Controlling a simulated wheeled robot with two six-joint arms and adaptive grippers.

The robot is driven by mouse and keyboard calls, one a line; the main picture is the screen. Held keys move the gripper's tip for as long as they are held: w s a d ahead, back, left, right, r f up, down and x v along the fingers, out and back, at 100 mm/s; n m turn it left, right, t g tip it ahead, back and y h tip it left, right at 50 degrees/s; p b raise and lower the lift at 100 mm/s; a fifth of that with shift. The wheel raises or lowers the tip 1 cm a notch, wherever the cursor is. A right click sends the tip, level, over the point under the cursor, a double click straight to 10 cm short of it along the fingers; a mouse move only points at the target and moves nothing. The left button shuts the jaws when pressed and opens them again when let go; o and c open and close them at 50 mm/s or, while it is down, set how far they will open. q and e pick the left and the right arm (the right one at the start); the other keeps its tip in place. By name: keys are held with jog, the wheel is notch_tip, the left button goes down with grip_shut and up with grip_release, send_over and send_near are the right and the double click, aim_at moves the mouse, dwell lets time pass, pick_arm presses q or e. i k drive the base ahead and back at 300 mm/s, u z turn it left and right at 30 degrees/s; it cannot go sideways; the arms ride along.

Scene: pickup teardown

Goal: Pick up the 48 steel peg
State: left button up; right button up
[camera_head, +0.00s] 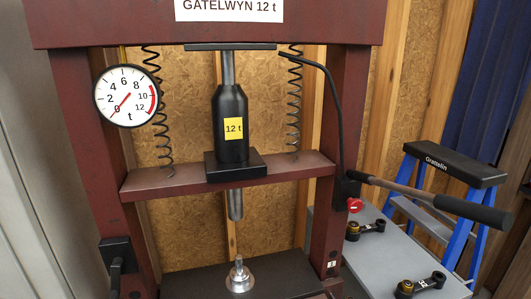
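No peg with a readable 48 mark shows. A shiny steel piece with a wide round base and a narrow upright tip (239,277) stands on the dark lower plate (185,284) of the press. It is upright, below the press ram (235,205) and apart from it. I cannot tell whether this piece is the peg. A small white tag (332,264) on the right press post is too small to read. Neither of my grippers is in view.
The dark red press frame (352,110) surrounds the black 12 t jack (230,125). A pump handle (472,210) juts right over a grey table (385,262) with two black-and-brass parts (405,287). A blue stepladder (472,205) stands behind. A black block (116,250) is on the left post.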

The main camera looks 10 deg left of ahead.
aim_at(239, 271)
jog(key=z, duration=2.35)
jog(key=i, duration=1.55)
jog(key=u, duration=2.85)
